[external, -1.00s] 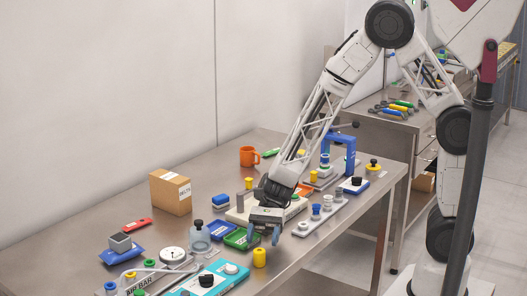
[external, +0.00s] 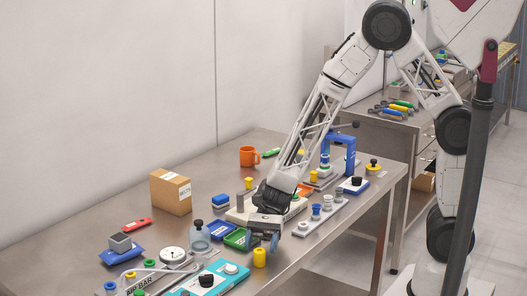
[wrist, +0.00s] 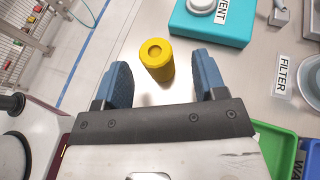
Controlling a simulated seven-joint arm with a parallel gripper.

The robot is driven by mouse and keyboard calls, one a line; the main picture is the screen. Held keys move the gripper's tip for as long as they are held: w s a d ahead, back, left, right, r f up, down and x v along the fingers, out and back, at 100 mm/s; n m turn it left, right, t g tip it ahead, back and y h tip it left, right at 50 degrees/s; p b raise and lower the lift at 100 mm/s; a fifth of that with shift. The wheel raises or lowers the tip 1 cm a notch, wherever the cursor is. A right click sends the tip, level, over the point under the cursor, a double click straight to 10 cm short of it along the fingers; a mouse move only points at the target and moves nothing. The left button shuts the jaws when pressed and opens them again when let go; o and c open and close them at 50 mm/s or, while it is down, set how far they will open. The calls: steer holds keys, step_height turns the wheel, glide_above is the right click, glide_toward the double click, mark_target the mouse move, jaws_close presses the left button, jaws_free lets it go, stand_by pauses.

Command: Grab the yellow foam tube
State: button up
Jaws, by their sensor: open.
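The yellow foam tube (external: 259,257) stands upright near the front edge of the steel table. In the wrist view the yellow foam tube (wrist: 157,60) shows from above, just ahead of my fingertips and roughly centred between them. My gripper (external: 263,241) is low over the table, just behind the tube in the external view. In the wrist view my gripper (wrist: 158,78) has its two blue fingers spread apart, one on each side, with nothing held between them.
A teal VENT block (wrist: 213,22) stands close to the right of the tube in the wrist view. Green and blue trays (external: 235,237) lie beside my gripper. The table's front edge is close by. A cardboard box (external: 170,192) stands farther back.

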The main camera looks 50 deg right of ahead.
mark_target(258, 263)
steer(key=shift+a, duration=0.1)
steer(key=shift+x, duration=2.5)
steer(key=shift+s, duration=0.2)
steer(key=c, duration=1)
step_height(258, 263, up, 10)
